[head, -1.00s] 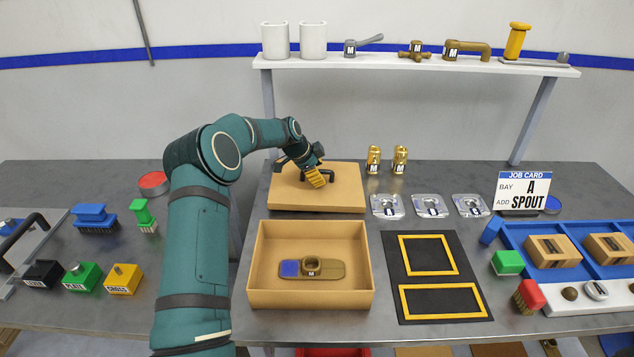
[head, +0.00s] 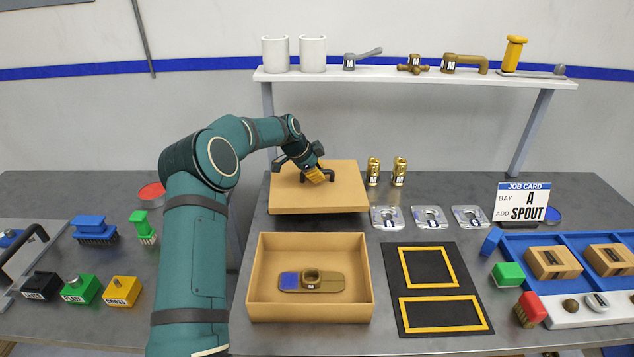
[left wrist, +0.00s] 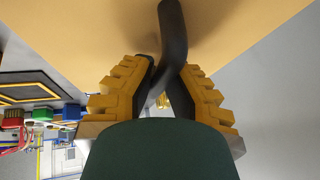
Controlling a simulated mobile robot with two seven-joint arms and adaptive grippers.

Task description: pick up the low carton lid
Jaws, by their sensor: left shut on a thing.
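The low carton lid (head: 340,199) is a flat tan cardboard panel with a dark arched handle on top. It is at the back of the table, behind the open carton (head: 256,292). My left gripper (head: 317,175) is shut on the lid's handle. In the left wrist view the yellow fingers of the gripper (left wrist: 160,95) close on the dark handle (left wrist: 173,40), with the tan lid (left wrist: 90,30) behind it. The lid appears slightly raised, but the gap beneath is hard to judge. My right gripper is not in view.
The open carton holds a brown fitting with a blue patch (head: 311,280). A black mat with yellow frames (head: 437,288) lies right of the carton. A white shelf (head: 410,78) is above.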

